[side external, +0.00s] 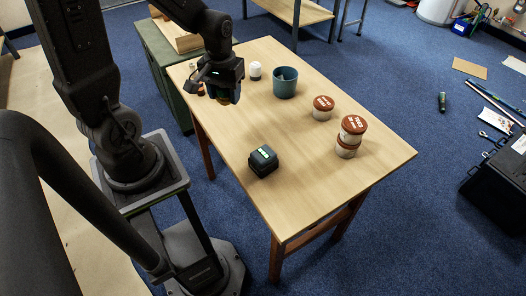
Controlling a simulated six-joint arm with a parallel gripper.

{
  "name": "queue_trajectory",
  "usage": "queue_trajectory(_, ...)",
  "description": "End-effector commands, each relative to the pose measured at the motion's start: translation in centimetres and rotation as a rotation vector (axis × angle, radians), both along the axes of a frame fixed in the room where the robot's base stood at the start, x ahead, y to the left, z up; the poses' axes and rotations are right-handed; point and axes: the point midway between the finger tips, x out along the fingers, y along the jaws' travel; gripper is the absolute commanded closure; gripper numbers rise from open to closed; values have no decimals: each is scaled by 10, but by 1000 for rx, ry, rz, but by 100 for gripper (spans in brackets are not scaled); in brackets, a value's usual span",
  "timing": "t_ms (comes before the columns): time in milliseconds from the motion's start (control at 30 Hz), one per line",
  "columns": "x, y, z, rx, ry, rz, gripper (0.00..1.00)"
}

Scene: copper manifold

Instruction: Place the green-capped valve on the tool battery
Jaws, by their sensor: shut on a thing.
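The tool battery (263,161) is a black block with a green-marked top, lying on the wooden table near its front left edge. My gripper (226,97) points down above the table, behind and to the left of the battery and apart from it. It is shut on a small piece with green and copper tones (223,101), which looks like the green-capped valve. The fingers hide most of this piece.
A red-lidded tub (323,108) and two stacked red-lidded tubs (350,137) stand at the right. Small brass-coloured pieces (192,88) lie left of my gripper.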

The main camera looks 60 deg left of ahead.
Motion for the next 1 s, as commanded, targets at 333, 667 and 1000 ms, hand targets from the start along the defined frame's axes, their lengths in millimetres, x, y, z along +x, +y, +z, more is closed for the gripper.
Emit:
queue_trajectory(333,14,-55,-28,-1,5,-79,76)
queue_trajectory(667,38,-110,-64,0,1,-70,76)
queue_trajectory(1000,40,-118,-95,0,5,-63,76)
